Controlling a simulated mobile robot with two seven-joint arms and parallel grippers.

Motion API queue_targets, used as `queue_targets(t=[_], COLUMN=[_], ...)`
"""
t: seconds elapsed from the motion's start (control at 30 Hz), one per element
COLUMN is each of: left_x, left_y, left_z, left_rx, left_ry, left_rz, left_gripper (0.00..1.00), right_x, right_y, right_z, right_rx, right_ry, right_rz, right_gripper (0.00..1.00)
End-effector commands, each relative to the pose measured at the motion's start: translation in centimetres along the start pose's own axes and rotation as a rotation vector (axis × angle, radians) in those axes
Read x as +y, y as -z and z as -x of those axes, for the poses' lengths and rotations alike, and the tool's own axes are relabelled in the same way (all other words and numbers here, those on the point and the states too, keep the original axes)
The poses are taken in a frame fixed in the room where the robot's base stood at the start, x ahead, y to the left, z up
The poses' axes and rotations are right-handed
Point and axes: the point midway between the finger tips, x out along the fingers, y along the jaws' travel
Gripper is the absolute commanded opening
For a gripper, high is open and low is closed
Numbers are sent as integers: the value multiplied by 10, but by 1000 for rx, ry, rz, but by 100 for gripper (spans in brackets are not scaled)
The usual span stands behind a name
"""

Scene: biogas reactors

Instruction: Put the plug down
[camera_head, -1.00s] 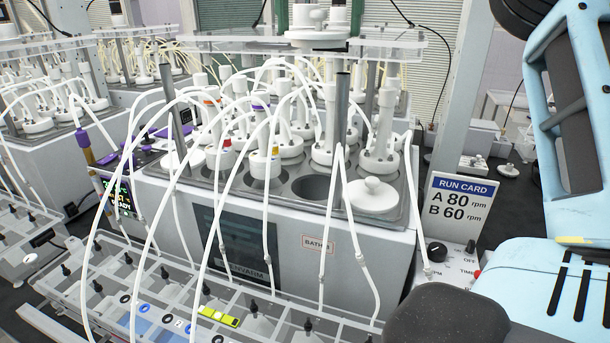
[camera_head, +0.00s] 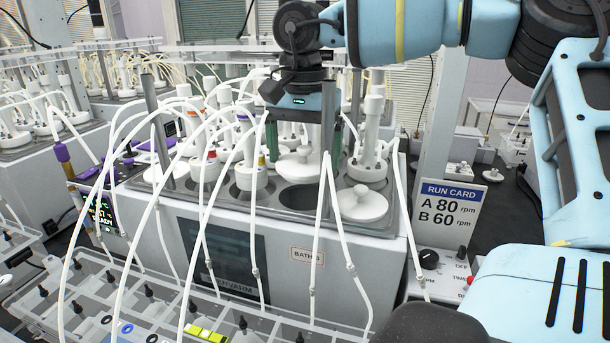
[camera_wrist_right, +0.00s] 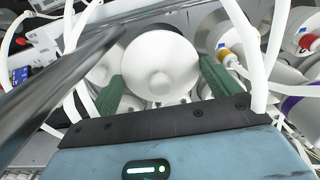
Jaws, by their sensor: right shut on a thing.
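My right gripper (camera_head: 303,145) points down over the bath, its green fingers closed on either side of a white plug (camera_head: 298,168), a round stepped disc. In the right wrist view the plug (camera_wrist_right: 160,62) fills the gap between the green fingers (camera_wrist_right: 160,88). In the head view it appears just behind and above a dark open hole (camera_head: 300,195) in the bath top (camera_head: 270,208). I cannot tell whether its underside touches anything. A similar white plug (camera_head: 362,203) sits on the bath top to the right. My left gripper is not in view.
White reactor bottles (camera_head: 250,172) with looping tubes stand close on the left, and another bottle (camera_head: 370,150) on the right. A metal post (camera_head: 327,125) and tubes pass in front of the gripper. A run card (camera_head: 450,210) stands beside the bath.

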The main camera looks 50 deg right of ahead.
Motion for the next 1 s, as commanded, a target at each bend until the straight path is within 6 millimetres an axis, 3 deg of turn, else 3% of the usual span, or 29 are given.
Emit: queue_targets(t=[0.33,0.6,1.0], left_x=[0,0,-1], left_y=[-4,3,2], left_z=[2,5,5], left_rx=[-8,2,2], left_ry=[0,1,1], left_rz=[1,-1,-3], left_gripper=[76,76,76], right_x=[0,0,0], right_y=[0,0,0], right_z=[-15,-49,-55], right_rx=[0,0,0], right_ry=[0,-1,0], right_rz=[-1,0,0], right_gripper=[62,62,62])
